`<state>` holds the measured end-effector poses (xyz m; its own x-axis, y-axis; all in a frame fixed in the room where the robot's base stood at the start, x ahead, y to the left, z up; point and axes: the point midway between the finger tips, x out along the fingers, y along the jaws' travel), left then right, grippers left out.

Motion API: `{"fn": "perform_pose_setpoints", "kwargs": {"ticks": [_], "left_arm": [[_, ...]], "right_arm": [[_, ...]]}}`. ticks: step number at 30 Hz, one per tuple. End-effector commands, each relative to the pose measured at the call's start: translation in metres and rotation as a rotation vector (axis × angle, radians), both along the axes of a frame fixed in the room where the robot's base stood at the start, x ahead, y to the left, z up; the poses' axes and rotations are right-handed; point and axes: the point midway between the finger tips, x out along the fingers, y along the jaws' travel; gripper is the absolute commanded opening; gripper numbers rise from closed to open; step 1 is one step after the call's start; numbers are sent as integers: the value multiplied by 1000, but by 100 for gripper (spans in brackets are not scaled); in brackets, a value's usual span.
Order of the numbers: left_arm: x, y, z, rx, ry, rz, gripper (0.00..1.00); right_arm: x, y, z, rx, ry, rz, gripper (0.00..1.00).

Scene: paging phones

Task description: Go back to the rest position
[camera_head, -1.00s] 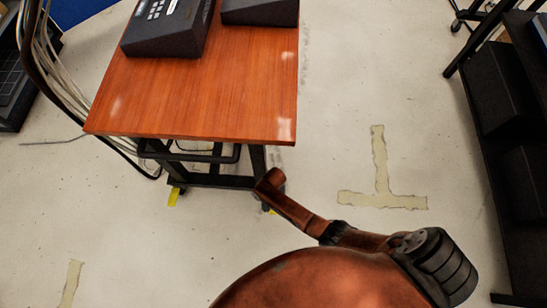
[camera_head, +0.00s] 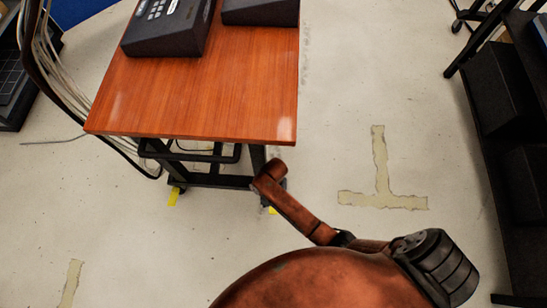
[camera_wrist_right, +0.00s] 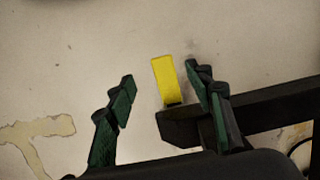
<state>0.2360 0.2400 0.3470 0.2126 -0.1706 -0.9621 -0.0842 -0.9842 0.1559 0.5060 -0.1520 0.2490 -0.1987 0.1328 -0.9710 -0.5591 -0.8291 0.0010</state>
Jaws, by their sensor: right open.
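My right gripper (camera_wrist_right: 159,74) shows in the right wrist view with its two dark green fingers spread apart and nothing between them. Beyond the fingers are the pale floor, a strip of yellow tape (camera_wrist_right: 162,80) and a dark bar of a stand's foot (camera_wrist_right: 182,128). In the head view, my copper-coloured arm link reaches up from the bottom toward the table's front right leg; whether it touches cannot be told. No gripper shows in the head view. My left gripper is in neither view.
A wooden-topped table (camera_head: 215,100) carries a dark phone (camera_head: 168,28) and another dark device (camera_head: 260,12). Cables (camera_head: 50,70) hang at its left. A black rack (camera_head: 490,150) stands on the right. The floor between is clear, with a worn tape mark (camera_head: 382,180).

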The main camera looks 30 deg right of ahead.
Motion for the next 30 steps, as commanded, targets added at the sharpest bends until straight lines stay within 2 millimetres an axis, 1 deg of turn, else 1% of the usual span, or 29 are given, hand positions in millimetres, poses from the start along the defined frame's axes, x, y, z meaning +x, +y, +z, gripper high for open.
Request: {"fn": "perform_pose_setpoints", "kwargs": {"ticks": [15, 17, 19, 20, 22, 25, 28, 30], "left_arm": [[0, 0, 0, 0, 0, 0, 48], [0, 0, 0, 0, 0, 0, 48], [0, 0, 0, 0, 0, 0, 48], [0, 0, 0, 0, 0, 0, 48], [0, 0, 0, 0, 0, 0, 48], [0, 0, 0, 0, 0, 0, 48], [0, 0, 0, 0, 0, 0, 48], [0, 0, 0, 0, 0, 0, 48]], "right_arm": [[-1, 0, -1, 0, 0, 1, 48], [-4, -1, -2, 3, -3, 5, 48], [-13, -4, -5, 9, -12, 18, 48], [-19, -7, -8, 14, -19, 28, 48], [-38, -13, -13, 30, -47, 61, 48], [-76, -26, -18, 56, -105, 131, 48], [-114, -37, -16, 77, -174, 211, 48], [-140, -45, -10, 84, -221, 267, 48]]}}
